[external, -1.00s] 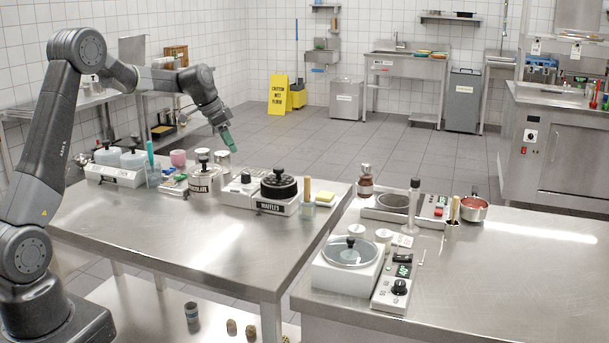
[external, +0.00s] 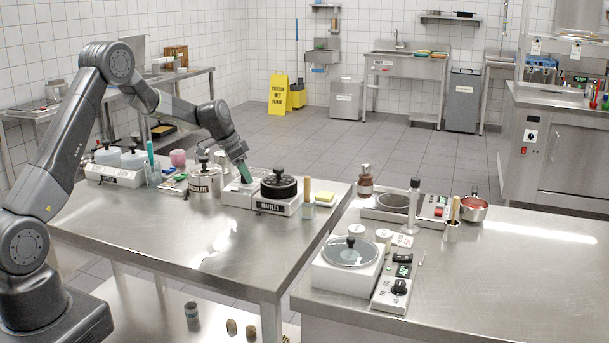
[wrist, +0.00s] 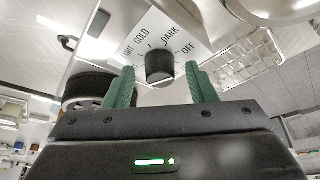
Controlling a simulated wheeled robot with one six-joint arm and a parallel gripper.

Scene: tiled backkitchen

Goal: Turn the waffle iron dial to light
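The waffle iron (external: 268,207) is a white unit with a round black lid and a "WAFFLES" label, on the steel table's right part. Its control panel is left of the lid. In the wrist view the black round dial (wrist: 159,66) sits among the marks LIGHT (partly cut off), GOLD, DARK and OFF. I cannot tell which mark it points to. My gripper (external: 246,179) is over the panel and hides the dial in the external view. In the wrist view my gripper (wrist: 161,72) is open, with a green finger on each side of the dial and visible gaps.
A steel pot labelled chocolate (external: 204,183) stands left of the waffle iron. The table's front is clear. A second counter (external: 480,270) stands on the right.

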